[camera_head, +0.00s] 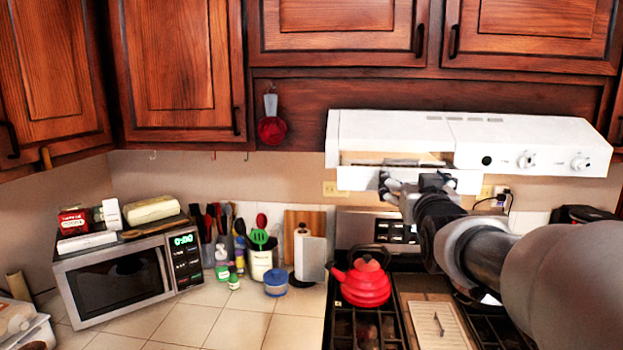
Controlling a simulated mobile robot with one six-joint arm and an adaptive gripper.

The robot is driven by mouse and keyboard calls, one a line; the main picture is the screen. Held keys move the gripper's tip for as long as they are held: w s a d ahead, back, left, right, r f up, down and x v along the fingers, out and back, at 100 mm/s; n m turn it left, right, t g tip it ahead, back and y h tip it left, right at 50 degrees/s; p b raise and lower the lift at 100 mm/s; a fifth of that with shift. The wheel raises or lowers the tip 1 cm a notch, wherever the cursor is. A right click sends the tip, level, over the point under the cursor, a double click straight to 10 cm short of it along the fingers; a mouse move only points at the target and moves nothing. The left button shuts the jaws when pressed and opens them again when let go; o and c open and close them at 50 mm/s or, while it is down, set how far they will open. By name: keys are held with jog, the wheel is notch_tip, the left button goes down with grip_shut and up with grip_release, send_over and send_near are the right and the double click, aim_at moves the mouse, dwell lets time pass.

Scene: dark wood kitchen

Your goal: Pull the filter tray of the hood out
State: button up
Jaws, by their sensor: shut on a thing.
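The white hood (395,131) is mounted under the dark wood cabinets at the right. Its filter tray (358,179) shows as a white front panel below the hood's left part, with an opening visible between panel and hood body. My gripper (388,187) is at the middle of this panel and shut on it. My arm comes in from the lower right and hides part of the panel's right half. The exact finger contact is small and partly hidden.
Below are the stove with a red kettle (365,281) and a cutting board-like panel (437,322). A microwave (128,272) stands on the tiled counter at the left. Utensils and a paper towel roll (310,256) stand by the back wall.

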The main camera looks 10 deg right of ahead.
jog(key=b+v, duration=0.3)
jog(key=v, duration=0.2)
jog(key=shift+f, duration=0.1)
jog(key=o, duration=1.4)
jog(key=shift+s, duration=0.2)
jog(key=shift+o, duration=0.2)
jog(key=shift+w, duration=0.1)
jog(key=v, duration=1.2)
